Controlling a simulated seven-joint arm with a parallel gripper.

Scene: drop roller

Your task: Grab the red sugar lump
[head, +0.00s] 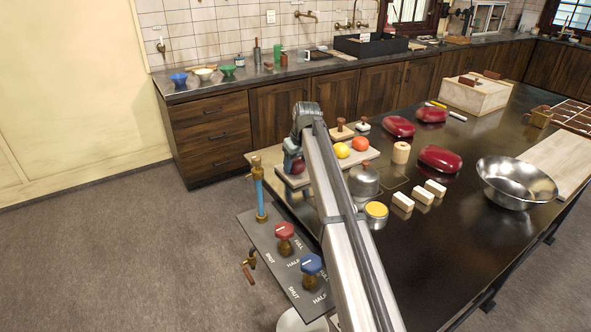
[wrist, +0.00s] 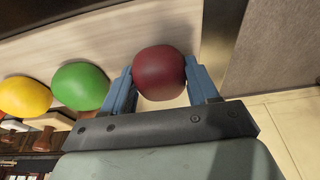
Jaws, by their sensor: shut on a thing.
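The red sugar lump (wrist: 160,73) is a smooth, dark red rounded piece in the wrist view. It sits between the two blue fingers of my gripper (wrist: 162,88), which touch it on both sides. In the head view the lump (head: 298,167) shows at the end of my arm, partly covered by my gripper (head: 293,162). A green lump (wrist: 80,86) and a yellow lump (wrist: 24,96) lie to the left in the wrist view. In the head view the yellow lump (head: 342,150) is beside an orange lump (head: 360,144); the green one is hidden behind my arm.
A lidded metal pot (head: 364,183), a yellow-topped tin (head: 376,212) and pale blocks (head: 422,196) stand nearby. A valve panel (head: 272,250) is at the near left edge.

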